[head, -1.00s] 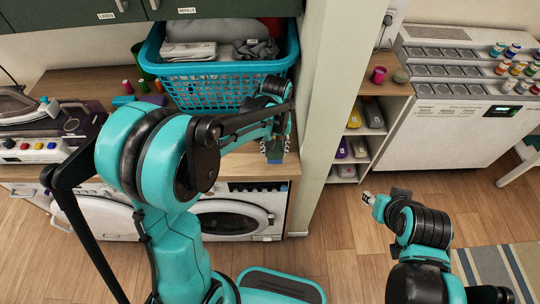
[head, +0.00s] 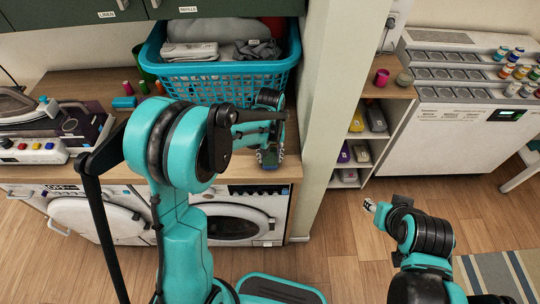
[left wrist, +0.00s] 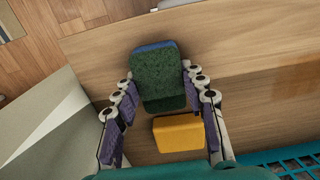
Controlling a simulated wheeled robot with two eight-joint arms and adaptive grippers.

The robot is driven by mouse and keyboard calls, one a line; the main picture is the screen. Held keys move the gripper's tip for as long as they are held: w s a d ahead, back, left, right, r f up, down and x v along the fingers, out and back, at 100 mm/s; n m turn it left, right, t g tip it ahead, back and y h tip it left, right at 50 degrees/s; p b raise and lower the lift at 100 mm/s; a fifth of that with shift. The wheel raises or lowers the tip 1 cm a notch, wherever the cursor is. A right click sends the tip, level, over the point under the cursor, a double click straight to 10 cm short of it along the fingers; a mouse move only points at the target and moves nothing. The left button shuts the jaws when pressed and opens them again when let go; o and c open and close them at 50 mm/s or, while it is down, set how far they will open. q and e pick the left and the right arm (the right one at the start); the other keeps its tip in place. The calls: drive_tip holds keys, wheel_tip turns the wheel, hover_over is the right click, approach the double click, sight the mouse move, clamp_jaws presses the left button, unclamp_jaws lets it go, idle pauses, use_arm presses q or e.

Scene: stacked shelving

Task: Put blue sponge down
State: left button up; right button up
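The blue sponge (left wrist: 158,75), with a dark green scouring side facing the camera and a blue edge, is between the fingers of my left gripper (left wrist: 158,80) in the left wrist view. The fingertips appear to touch its two sides. In the head view, my left gripper (head: 268,157) is at the front edge of the wooden counter (head: 230,170), right of centre, with the sponge mostly hidden there. Whether the sponge touches the counter is not clear. A yellow sponge (left wrist: 179,133) lies on the counter close by. My right gripper (head: 370,205) is small, over the floor, apart from everything.
A teal laundry basket (head: 225,85) with folded cloths stands behind my left gripper. A pale wall panel (head: 325,110) rises on the right. An iron (head: 20,103) and several spools stand on the left. A white washer is below the counter.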

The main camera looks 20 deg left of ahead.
sight(270, 156)
use_arm(q)
drive_tip(key=o, duration=0.4)
drive_tip(key=shift+r, duration=0.15)
wheel_tip(270, 156, up, 12)
drive_tip(key=p, duration=0.4)
drive_tip(key=s+a+r+m+t, duration=0.1)
drive_tip(key=s+t, duration=0.1)
drive_tip(key=s, duration=0.3)
drive_tip(key=s+a+r+m+t, duration=0.1)
drive_tip(key=s+r+t, duration=0.1)
drive_tip(key=s, duration=0.4)
drive_tip(key=s+r+m+t, duration=0.1)
drive_tip(key=s+t, duration=0.2)
drive_tip(key=s, duration=0.2)
drive_tip(key=shift+s+a+r, duration=0.35)
drive_tip(key=shift+s+a, duration=0.05)
drive_tip(key=shift+f, duration=0.1)
